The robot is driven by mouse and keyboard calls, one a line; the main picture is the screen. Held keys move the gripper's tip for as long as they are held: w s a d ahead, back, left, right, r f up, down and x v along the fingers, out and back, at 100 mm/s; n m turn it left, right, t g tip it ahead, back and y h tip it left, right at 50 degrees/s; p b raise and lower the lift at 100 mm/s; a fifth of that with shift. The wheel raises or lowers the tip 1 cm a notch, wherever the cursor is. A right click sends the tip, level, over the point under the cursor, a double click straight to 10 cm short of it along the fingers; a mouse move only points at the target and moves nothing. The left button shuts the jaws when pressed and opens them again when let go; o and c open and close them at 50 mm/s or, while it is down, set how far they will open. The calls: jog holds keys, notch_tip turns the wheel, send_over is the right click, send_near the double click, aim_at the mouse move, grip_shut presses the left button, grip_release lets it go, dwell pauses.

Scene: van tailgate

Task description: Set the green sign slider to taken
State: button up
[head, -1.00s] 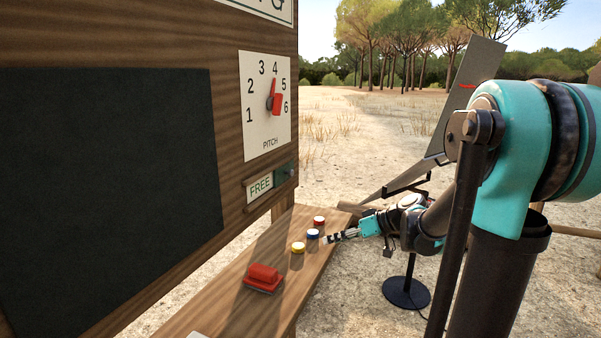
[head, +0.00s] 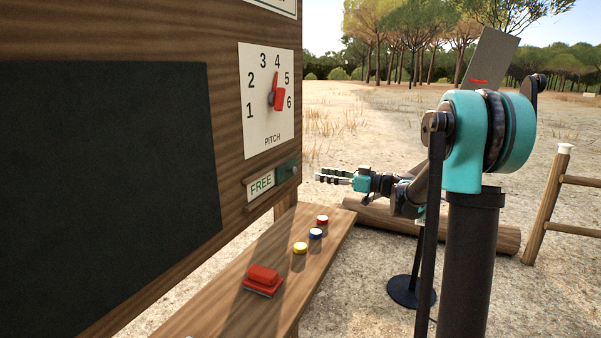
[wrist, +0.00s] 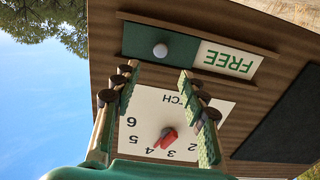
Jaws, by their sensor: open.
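The green sign slider (head: 286,170) is mounted on the wooden board, at the right end of its rail, with the white FREE label (head: 262,184) showing to its left. In the wrist view the green slider plate (wrist: 142,44) appears upside down, with a round pale knob (wrist: 160,50) on it, beside the FREE label (wrist: 228,60). No "taken" wording is visible. My gripper (head: 318,178) is to the right of the slider, at about its height and apart from it. In the wrist view the gripper fingers (wrist: 160,88) are spread, with nothing between them.
The pitch dial (head: 267,98) with a red pointer (head: 277,98) is above the slider. A shelf (head: 238,308) below carries a red eraser-like block (head: 262,278) and yellow (head: 300,248), blue (head: 315,233) and red (head: 322,220) round pieces. A dark panel (head: 105,190) is at left.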

aim_at(291, 170)
jog(key=x, duration=0.9)
jog(key=shift+a, duration=0.3)
grip_shut()
